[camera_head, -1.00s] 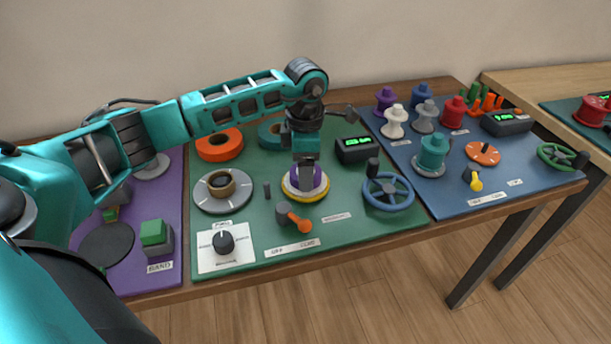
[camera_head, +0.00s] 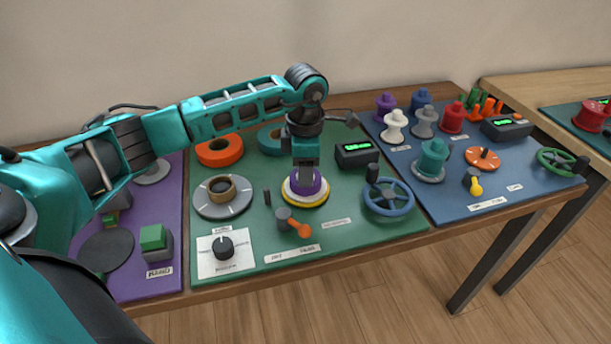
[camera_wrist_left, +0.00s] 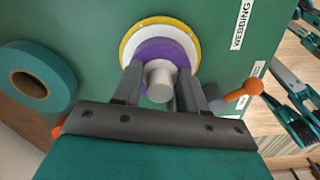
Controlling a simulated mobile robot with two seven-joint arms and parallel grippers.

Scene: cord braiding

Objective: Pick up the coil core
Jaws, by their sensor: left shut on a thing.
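A purple coil (camera_head: 318,187) with a grey cylinder (camera_wrist_left: 160,76) at its centre sits over a white disc with a yellow rim (camera_head: 293,198) on the green board. My left gripper (camera_head: 306,178) points down onto it. I cannot tell any gap between coil and disc. A separate brown ring-shaped core (camera_head: 222,184) sits on a grey turntable (camera_head: 207,205) to the left. My right gripper is not in view.
An orange lever (camera_head: 298,228), a black knob (camera_head: 223,247) and a blue handwheel (camera_head: 388,211) surround the disc. A teal roll (camera_head: 270,138) and an orange roll (camera_head: 219,151) lie behind. A display box (camera_head: 355,153) stands right. Several spools stand on the blue board (camera_head: 455,205).

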